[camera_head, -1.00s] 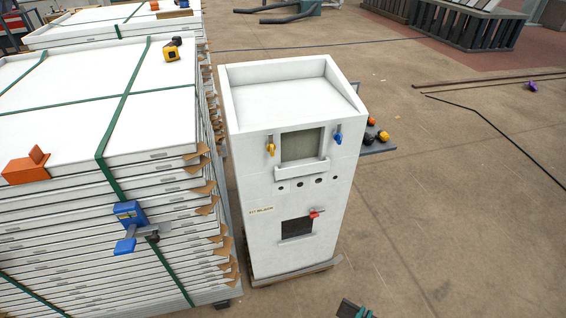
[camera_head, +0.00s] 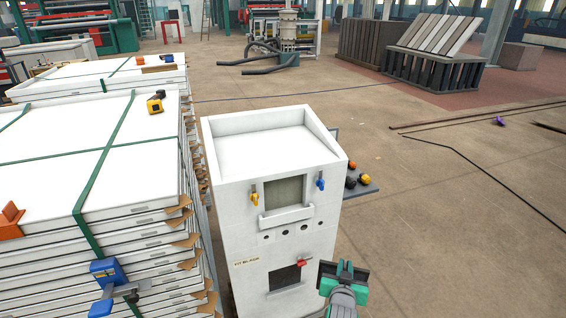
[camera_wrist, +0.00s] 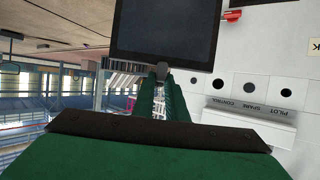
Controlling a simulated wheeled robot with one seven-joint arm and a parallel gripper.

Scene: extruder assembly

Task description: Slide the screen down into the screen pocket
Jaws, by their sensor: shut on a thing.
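The screen (camera_wrist: 165,28) is a flat dark panel with a thin frame, at the top of the wrist view. My gripper (camera_wrist: 163,73) is shut on its near edge. In the head view my gripper (camera_head: 343,270) is in front of the white cabinet's lower right side; dark parts there cannot be clearly told apart as screen or gripper. The screen pocket (camera_head: 285,190) is the grey-green recess high on the cabinet front, with a projecting lip (camera_head: 287,218) beneath it. The lip also shows in the wrist view (camera_wrist: 240,138). The screen is apart from the pocket.
The white cabinet (camera_head: 235,215) has yellow (camera_head: 254,199) and blue (camera_head: 320,184) knobs flanking the recess, and a red switch (camera_head: 304,263) lower down. Stacked white panels (camera_head: 135,200) stand close on the left. Floor is open at right.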

